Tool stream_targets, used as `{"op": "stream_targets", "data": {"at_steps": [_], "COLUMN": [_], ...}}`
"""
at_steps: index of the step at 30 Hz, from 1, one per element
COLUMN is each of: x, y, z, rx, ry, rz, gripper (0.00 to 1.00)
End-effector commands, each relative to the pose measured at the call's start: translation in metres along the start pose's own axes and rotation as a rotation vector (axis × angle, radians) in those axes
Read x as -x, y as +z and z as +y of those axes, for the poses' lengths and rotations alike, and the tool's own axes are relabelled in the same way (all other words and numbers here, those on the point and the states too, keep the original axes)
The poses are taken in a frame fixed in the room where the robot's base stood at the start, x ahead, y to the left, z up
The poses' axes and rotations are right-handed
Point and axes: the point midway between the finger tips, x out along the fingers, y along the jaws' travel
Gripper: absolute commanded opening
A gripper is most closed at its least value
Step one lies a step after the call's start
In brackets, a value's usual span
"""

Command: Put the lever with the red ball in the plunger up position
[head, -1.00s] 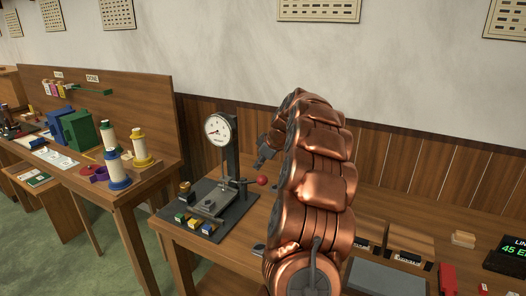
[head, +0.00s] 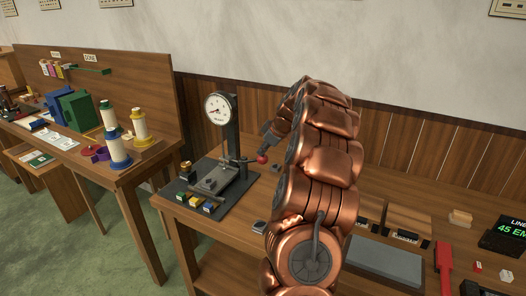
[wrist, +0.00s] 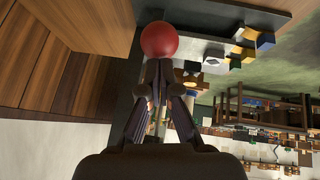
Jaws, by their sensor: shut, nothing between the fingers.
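The red ball (head: 262,159) sits at the end of a thin lever (head: 245,160), which sticks out to the right, roughly level, from a dark press stand (head: 230,130) with a round dial gauge (head: 218,108). My gripper (head: 264,149) is just above the ball in the head view. In the wrist view the red ball (wrist: 165,40) lies right at the tips of my closed gripper (wrist: 159,68), which overlap its edge. I cannot tell whether they touch. The fingers hold nothing. The plunger is too small to make out clearly.
Small coloured blocks (head: 200,203) lie on the front of the press base. Spools (head: 140,128) stand on the left bench. A grey slab (head: 383,263) and a red tool (head: 444,262) lie to the right of my arm. The wood-panelled wall (head: 400,150) is behind.

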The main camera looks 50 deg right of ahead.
Motion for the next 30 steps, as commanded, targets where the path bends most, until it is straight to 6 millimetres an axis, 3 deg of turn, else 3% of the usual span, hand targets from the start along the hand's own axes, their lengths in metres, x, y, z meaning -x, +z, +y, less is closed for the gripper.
{"op": "stream_targets", "data": {"at_steps": [30], "x": [-0.017], "y": [0.031], "z": [-0.006], "rx": [-0.029], "ry": [0.031], "rz": [0.21], "gripper": [0.0]}}
